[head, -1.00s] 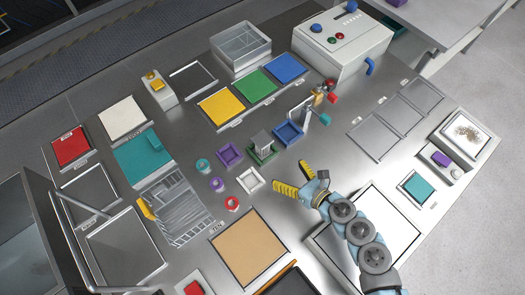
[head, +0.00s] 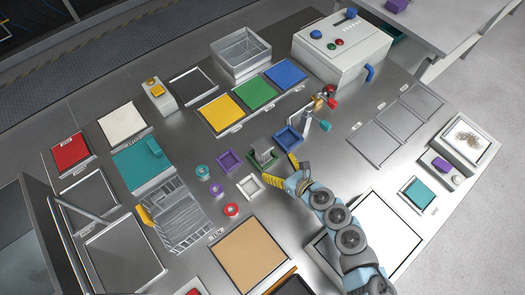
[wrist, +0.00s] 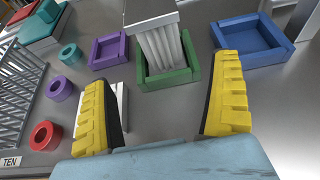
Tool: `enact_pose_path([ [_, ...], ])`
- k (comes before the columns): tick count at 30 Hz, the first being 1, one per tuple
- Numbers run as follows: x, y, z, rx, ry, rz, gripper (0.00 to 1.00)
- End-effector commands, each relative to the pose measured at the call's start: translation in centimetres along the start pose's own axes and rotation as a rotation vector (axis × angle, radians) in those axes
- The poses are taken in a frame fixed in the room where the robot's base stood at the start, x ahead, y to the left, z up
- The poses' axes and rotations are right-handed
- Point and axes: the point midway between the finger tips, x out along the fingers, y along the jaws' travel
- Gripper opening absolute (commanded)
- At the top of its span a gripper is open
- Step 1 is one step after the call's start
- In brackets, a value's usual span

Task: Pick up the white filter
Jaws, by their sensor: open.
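The white filter (head: 264,151) is a pale pleated block with a flat top. It stands upright in a small green square tray (head: 255,166). My gripper (head: 283,172) is open and empty, just in front of the green tray. In the wrist view its yellow fingers (wrist: 163,88) spread wide on either side of the tray, apart from the filter.
A purple tray (wrist: 108,50) is left of the green one and a blue tray (wrist: 247,40) right. A white tray (head: 250,186) is partly behind my left finger in the wrist view. Teal, purple and red rings (head: 231,210) lie further left. A small stand (head: 306,122) rises behind the blue tray.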

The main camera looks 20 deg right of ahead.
Motion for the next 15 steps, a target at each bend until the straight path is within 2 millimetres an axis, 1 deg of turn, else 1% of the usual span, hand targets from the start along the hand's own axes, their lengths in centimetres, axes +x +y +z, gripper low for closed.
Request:
enact_pose_path([
  [1, 0.7, 0.0, 0.1, 0.001, 0.000, 0.001, 0.94],
  [7, 3.0, 0.1, 0.2, 0.001, -0.002, 0.002, 0.94],
  [10, 3.6, 0.0, 0.1, -0.001, -0.001, 0.000, 0.94],
  [15, 4.0, 0.0, 0.1, 0.000, 0.000, 0.000, 0.94],
])
